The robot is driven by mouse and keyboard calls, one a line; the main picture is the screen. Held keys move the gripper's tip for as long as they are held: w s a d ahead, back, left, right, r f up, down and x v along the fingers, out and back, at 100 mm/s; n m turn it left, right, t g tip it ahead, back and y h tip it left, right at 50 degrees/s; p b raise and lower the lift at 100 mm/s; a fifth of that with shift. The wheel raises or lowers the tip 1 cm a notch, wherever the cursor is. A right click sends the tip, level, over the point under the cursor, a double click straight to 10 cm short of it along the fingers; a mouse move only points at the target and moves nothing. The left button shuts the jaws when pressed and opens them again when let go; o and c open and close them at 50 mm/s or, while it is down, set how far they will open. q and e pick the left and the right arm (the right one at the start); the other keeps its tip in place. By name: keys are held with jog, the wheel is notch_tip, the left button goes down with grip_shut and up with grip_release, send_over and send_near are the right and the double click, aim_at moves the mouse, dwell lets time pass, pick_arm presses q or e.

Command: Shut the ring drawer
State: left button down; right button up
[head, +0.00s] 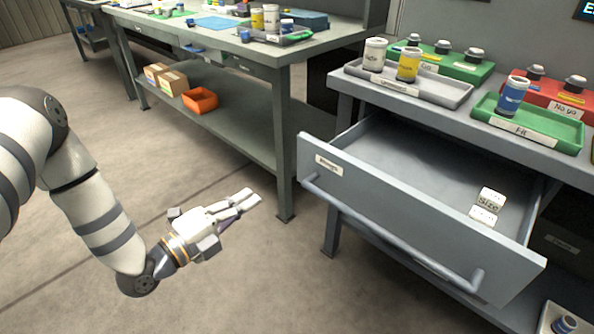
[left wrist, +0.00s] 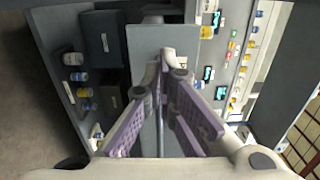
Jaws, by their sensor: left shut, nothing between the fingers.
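The ring drawer (head: 400,232) is a grey drawer with a small label on its front, pulled well open below the workbench top. A long bar handle (head: 385,235) runs along its front. Inside lie white cards or blocks (head: 487,205), one marked "Size". My left gripper (head: 249,198) is shut and empty, to the left of the drawer front and apart from it. In the left wrist view the left gripper's fingers (left wrist: 166,88) come together in front of a grey panel (left wrist: 160,45), which looks like the drawer front. My right gripper is not in view.
Trays with jars stand on the bench above: a grey tray (head: 455,97), a green tray (head: 545,133) and a red tray (head: 555,96). Another workbench (head: 230,45) stands behind, with an orange bin (head: 200,100) on its shelf. Floor around the gripper is clear.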

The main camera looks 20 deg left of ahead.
aim_at(303, 165)
pick_arm(q)
jog(key=b+x, duration=0.1)
jog(key=x, duration=1.1)
jog(key=shift+w+d+f+b, duration=0.1)
jog(key=shift+w+d+b, duration=0.1)
jog(key=shift+b, duration=0.1)
jog(key=shift+w+d, duration=0.2)
jog(key=shift+w, duration=0.25)
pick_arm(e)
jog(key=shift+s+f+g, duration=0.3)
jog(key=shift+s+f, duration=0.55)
